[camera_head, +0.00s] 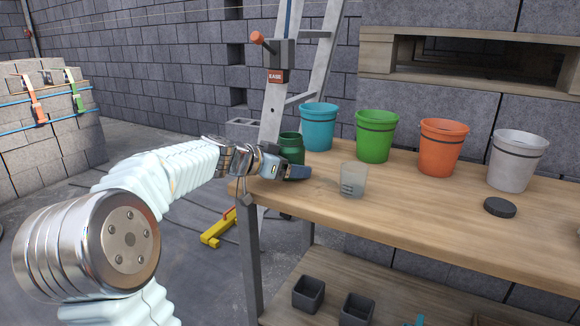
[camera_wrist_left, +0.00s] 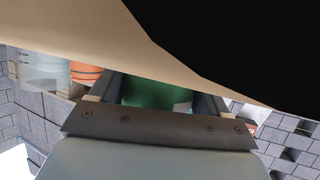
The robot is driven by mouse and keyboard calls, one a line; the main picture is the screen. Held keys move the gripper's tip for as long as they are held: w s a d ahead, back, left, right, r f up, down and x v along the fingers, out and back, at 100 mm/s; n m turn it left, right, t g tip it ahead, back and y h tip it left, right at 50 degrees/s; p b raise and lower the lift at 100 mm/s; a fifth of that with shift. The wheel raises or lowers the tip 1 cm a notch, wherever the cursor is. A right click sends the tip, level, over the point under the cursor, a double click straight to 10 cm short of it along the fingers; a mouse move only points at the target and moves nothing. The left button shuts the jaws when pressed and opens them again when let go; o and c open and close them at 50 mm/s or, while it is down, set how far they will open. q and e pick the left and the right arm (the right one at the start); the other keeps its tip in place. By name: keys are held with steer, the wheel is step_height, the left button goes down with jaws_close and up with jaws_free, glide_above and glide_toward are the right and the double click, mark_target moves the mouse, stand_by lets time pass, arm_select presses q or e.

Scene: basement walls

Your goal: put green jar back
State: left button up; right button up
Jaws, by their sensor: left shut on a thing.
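The green jar (camera_head: 291,146) is dark green and stands upright at the left end of the wooden workbench, behind my left gripper. My left gripper (camera_head: 294,172) reaches in from the left over the bench's left end and is shut on the jar. In the left wrist view the green jar (camera_wrist_left: 156,95) sits between the two fingers of my left gripper (camera_wrist_left: 158,105). The gripper hides the jar's lower part in the head view, so I cannot tell whether it touches the bench. My right gripper is not in view.
On the workbench (camera_head: 420,220), blue (camera_head: 319,128), green (camera_head: 376,138), orange (camera_head: 442,148) and grey (camera_head: 516,161) buckets line the back. A translucent cup (camera_head: 353,180) stands right of my gripper. A black disc (camera_head: 499,208) lies further right. A ladder (camera_head: 313,75) stands behind.

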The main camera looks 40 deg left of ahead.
arm_select(q)
steer(key=o, duration=1.3)
steer(key=shift+f, duration=0.1)
steer(key=shift+r, duration=0.2)
steer(key=shift+s+a, duration=0.1)
steer(key=shift+s, duration=0.3)
steer(key=v, duration=1.1)
steer(key=shift+r+b, duration=0.15)
steer(key=shift+b, duration=0.15)
